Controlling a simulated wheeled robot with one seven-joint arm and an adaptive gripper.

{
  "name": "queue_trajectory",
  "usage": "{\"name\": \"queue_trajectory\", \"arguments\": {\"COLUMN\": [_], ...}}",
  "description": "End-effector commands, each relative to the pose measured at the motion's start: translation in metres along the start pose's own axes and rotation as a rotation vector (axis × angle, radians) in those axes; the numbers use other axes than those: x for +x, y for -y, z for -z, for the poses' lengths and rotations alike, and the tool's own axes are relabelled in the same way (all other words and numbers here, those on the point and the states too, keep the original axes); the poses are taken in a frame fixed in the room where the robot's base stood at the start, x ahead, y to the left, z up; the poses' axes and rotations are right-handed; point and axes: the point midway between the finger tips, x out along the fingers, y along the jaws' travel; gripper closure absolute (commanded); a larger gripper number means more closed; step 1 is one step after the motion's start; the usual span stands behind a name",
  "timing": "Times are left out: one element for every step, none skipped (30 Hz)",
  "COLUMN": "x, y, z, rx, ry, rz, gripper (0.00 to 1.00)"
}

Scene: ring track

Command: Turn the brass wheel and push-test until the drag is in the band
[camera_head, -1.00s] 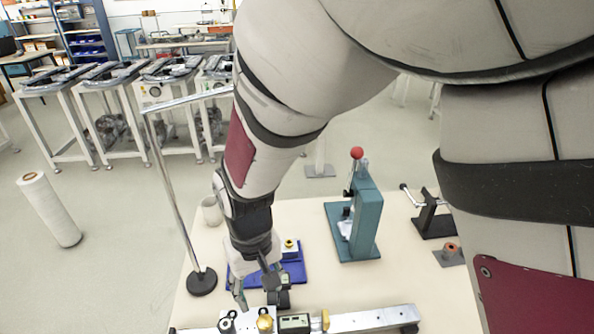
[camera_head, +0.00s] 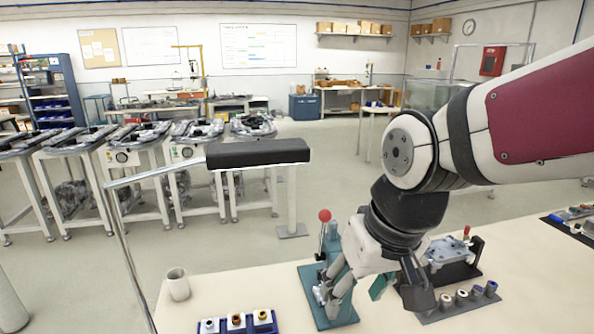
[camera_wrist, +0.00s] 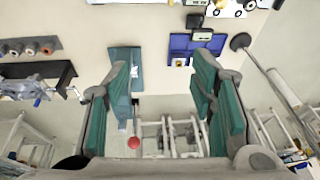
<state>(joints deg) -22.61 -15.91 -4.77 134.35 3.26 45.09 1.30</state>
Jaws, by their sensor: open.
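My gripper (camera_head: 378,294) is raised over the right part of the bench in the head view, fingers apart with nothing between them. In the wrist view my gripper (camera_wrist: 163,58) also shows open, its green pads well apart. The brass wheel is not in the head view now. A small yellow part (camera_wrist: 221,4) shows at the top edge of the wrist view, beside the end of a pale bar (camera_wrist: 130,1); I cannot tell whether it is the wheel. My gripper is apart from both.
A green press (camera_head: 312,290) with a red-knobbed lever (camera_head: 324,215) stands close behind my gripper. A blue tray (camera_head: 262,328) with small parts and a cup (camera_head: 178,284) are left. A clamp fixture (camera_head: 447,262) and a rack of rollers (camera_head: 445,312) are right.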

Motion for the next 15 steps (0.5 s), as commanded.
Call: {"name": "queue_trajectory", "arguments": {"x": [-0.016,-0.023,-0.033,-0.04,-0.046,-0.054,-0.059,-0.064,-0.07,-0.073,-0.075,-0.079,-0.081,-0.082,-0.083], "y": [-0.015,-0.022,-0.031,-0.037,-0.043,-0.05,-0.055,-0.059,-0.064,-0.067,-0.07,-0.073,-0.074,-0.076,-0.077], "z": [-0.008,-0.013,-0.021,-0.027,-0.033,-0.041,-0.047,-0.053,-0.06,-0.065,-0.069,-0.074,-0.078,-0.08,-0.083], "rx": [0.034,0.05,0.071,0.087,0.102,0.121,0.135,0.149,0.165,0.175,0.184,0.194,0.2,0.205,0.21], "ry": [-0.035,-0.053,-0.076,-0.092,-0.107,-0.128,-0.141,-0.153,-0.169,-0.179,-0.187,-0.197,-0.202,-0.207,-0.212], "rz": [-0.013,-0.022,-0.036,-0.047,-0.059,-0.075,-0.087,-0.099,-0.114,-0.125,-0.135,-0.147,-0.154,-0.16,-0.167], "gripper": [0.49,0.49,0.49,0.49,0.49,0.49,0.49,0.49,0.49,0.49,0.49,0.49,0.49,0.49,0.49]}}
